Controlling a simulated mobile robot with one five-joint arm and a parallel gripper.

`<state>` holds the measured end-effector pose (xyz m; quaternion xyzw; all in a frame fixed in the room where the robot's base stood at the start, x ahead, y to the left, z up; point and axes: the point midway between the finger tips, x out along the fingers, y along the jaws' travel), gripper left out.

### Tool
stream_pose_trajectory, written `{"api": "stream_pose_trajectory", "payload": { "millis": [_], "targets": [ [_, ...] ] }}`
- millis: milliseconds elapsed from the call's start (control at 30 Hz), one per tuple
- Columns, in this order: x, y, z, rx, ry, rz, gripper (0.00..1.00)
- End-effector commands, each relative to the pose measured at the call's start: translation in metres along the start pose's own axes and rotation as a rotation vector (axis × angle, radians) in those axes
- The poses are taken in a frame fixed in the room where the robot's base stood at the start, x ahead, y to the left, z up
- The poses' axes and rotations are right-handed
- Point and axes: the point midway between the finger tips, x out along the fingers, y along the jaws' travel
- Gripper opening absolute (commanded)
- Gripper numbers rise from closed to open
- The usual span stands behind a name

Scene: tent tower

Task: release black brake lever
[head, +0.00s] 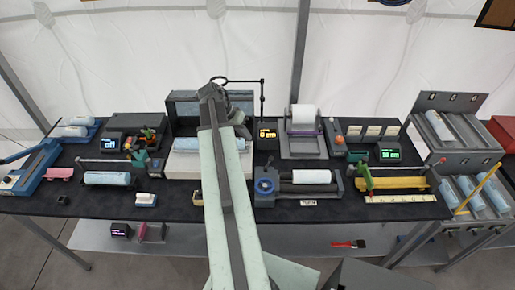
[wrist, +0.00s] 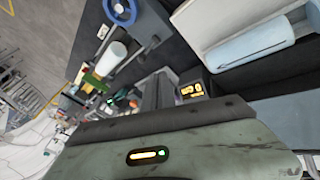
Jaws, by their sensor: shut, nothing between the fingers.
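A dark machine (head: 288,198) with a blue handwheel (head: 264,186) and a white roll (head: 311,177) stands right of my arm. A thin dark rod (head: 269,163) rises by the handwheel; I cannot tell if it is the black brake lever. In the wrist view the blue handwheel (wrist: 119,10) is at the top and the white roll (wrist: 112,54) below it. My gripper (head: 211,88) is shut and empty, reaching over the open grey case at the back of the table. In the wrist view its dark fingers (wrist: 158,92) point past a lit display.
A yellow-lit display (head: 267,133) and a thin black stand (head: 262,97) are close right of my gripper. The open case (head: 184,145) holds a pale blue roll. Other roll machines line the black table (head: 330,212); its front strip is mostly clear.

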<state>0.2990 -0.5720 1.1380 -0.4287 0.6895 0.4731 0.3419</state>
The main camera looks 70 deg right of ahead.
Motion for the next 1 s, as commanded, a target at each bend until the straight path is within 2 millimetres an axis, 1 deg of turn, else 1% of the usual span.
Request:
{"api": "stream_pose_trajectory", "payload": {
  "millis": [33,200,400,467,500,533,600,700,800,1000],
  "targets": [
    [0.012,-0.002,0.002,0.001,0.000,0.000,0.00],
    [0.051,-0.004,0.004,0.001,0.000,0.000,0.00],
    [0.095,-0.004,0.004,0.001,-0.001,0.000,0.00],
    [0.106,-0.004,0.004,0.001,-0.001,0.000,0.00],
    [0.105,0.005,0.005,0.001,0.000,0.000,0.00],
    [0.107,0.010,0.005,0.000,0.000,0.000,0.00],
    [0.113,0.018,0.007,0.001,-0.001,0.000,0.00],
    [0.118,0.026,0.008,0.000,-0.001,0.000,0.00],
    [0.120,0.029,0.008,-0.001,-0.001,0.000,0.00],
    [0.120,0.030,0.007,-0.001,-0.001,-0.001,0.00]
  ]
}}
